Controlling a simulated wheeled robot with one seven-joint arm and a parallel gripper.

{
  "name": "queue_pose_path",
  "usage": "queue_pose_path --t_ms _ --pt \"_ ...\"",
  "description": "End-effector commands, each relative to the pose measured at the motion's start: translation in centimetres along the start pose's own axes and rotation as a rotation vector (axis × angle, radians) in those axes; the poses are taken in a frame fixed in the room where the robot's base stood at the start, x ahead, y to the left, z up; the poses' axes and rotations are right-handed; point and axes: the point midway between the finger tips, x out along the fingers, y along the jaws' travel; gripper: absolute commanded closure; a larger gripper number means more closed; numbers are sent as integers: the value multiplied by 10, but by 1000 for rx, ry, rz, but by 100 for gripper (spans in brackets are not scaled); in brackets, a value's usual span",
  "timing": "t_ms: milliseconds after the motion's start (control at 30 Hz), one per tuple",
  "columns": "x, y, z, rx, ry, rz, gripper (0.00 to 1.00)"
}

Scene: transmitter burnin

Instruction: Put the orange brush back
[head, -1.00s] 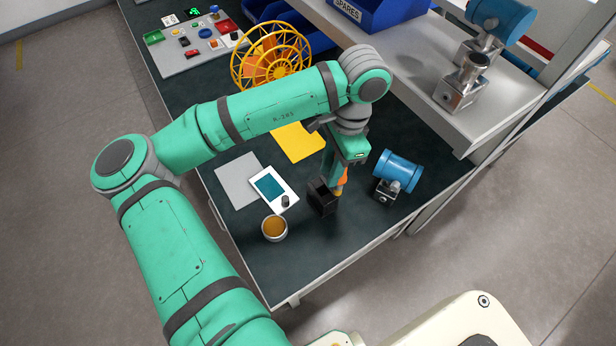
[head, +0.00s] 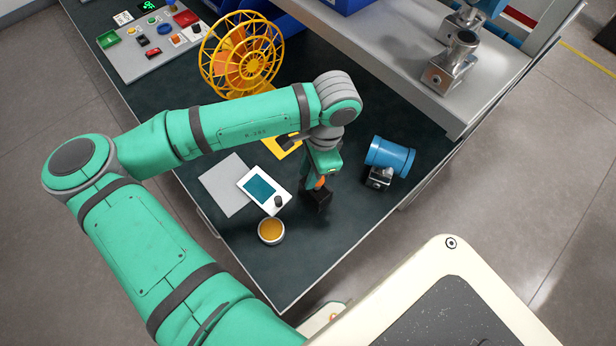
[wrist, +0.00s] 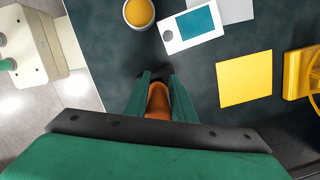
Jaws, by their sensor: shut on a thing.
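The orange brush (head: 320,183) is held in my gripper (head: 321,178), low over the bench's near end. In the wrist view its orange body (wrist: 158,103) shows between the two green fingers of my gripper (wrist: 157,84). A small black holder-like block (head: 317,201) is right at the brush's lower end. The brush's tip is hidden, and I cannot tell whether it is inside the block or beside it.
A white meter (head: 264,190) on a grey sheet (head: 222,184) and a round amber-filled cup (head: 271,231) lie to the left. A blue cylindrical device (head: 390,155) stands to the right. A yellow sheet (wrist: 244,79) and a yellow reel (head: 240,55) are farther back.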

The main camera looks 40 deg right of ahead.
Motion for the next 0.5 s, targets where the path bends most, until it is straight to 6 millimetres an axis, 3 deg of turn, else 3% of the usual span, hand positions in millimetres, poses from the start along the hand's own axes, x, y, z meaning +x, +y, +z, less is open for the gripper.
queue_pose_path --t_ms 200,500 --pt "28 0 -4 -4 0 2 100" --pt "31 0 -4 -3 0 1 100"
